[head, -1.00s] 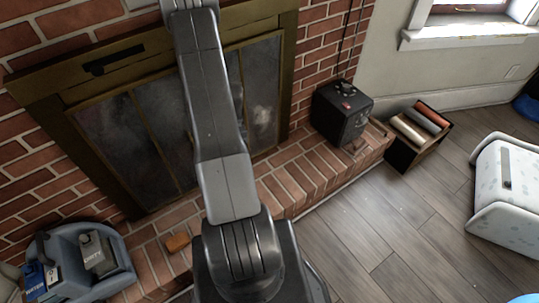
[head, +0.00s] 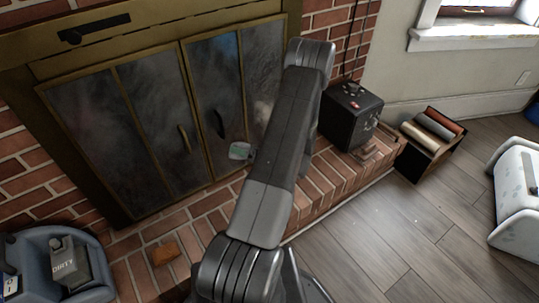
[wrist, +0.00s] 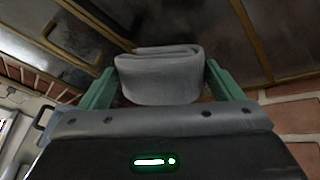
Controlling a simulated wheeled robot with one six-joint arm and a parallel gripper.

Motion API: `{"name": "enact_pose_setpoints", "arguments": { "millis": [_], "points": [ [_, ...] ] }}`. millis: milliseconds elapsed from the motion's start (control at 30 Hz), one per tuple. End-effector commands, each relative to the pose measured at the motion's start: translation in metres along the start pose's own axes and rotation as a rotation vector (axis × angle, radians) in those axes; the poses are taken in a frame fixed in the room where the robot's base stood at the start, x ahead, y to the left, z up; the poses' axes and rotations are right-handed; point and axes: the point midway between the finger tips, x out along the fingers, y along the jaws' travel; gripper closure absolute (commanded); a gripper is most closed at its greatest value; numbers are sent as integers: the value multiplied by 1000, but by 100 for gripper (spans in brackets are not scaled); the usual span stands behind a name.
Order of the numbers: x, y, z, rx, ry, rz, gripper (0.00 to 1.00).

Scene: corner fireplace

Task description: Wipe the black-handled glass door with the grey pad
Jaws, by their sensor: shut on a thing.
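The black-handled glass door (head: 213,80) is in the right half of the fireplace front in the head view. Its dark glass has pale, cloudy smudges, and its black handle (head: 220,123) stands near its left edge. My gripper (wrist: 160,78) has green fingers and is shut on the folded grey pad (wrist: 158,88) in the wrist view. In the head view the pad (head: 240,150) shows small and pale in front of the door's lower part, right of and below the black handle. I cannot tell whether it touches the glass. My arm hides the door's right side.
A brass-handled glass door (head: 150,120) is on the left. A black box (head: 350,116) stands at right, beside a crate of rolls (head: 431,139). A blue-grey caddy (head: 38,240) is at lower left.

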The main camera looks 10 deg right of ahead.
Motion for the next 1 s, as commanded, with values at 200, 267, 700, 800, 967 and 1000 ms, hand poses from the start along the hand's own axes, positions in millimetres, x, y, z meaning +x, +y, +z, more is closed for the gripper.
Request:
{"name": "enact_pose_setpoints", "arguments": {
  "millis": [200, 267, 700, 800, 967, 1000],
  "points": [
    [-22, -64, 9, 40, -289, -143, 32],
    [-28, -76, 14, 42, -343, -171, 32],
    [-24, -97, 31, 41, -430, -218, 32],
    [-14, -99, 35, 40, -429, -217, 32],
    [0, -103, 42, 41, -429, -218, 32],
    [3, -103, 43, 41, -429, -217, 32]
  ]
}}
